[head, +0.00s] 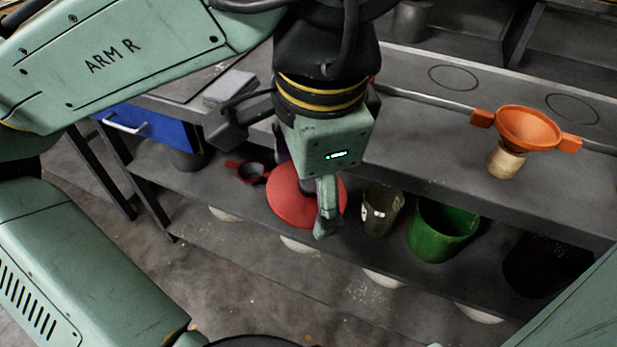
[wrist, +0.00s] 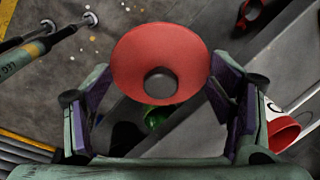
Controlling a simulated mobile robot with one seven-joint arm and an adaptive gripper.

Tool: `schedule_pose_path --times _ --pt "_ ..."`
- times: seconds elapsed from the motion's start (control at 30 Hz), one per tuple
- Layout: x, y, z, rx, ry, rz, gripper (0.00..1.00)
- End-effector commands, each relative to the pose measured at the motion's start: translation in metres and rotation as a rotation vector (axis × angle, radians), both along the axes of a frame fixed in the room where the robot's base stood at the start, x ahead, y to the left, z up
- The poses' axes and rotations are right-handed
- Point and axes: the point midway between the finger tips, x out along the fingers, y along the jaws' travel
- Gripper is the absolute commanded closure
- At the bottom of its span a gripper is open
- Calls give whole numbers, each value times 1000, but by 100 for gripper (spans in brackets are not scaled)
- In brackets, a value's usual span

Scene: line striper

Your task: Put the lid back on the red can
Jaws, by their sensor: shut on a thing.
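A round red lid (head: 290,205) with a dark knob in its middle hangs under my gripper (head: 305,190). In the wrist view the lid (wrist: 150,45) fills the space between the two fingers of my gripper (wrist: 160,65), which is shut on it at opposite sides of the rim. The knob faces the wrist camera. A red can-like thing (wrist: 283,133) with a white label shows at the right of the wrist view, beside the right finger and partly cut off. In the head view only a small red edge shows behind my gripper, so I cannot make out the can there.
An orange funnel (head: 528,128) stands on the bench top at right. A dark can (head: 382,210) and a green bucket (head: 440,232) stand on the lower shelf, with a small red ringed thing (head: 250,172) at left. A blue drawer (head: 150,130) is below the bench.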

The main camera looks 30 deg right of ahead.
Motion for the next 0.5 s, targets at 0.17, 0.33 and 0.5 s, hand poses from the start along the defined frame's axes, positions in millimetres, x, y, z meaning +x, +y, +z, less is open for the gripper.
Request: schedule_pose_path --times 0.17,0.33,0.5 --pt "13 7 -20 1 4 61 48" --pt "36 17 -53 1 5 169 48" --pt "70 33 -104 2 10 330 48"
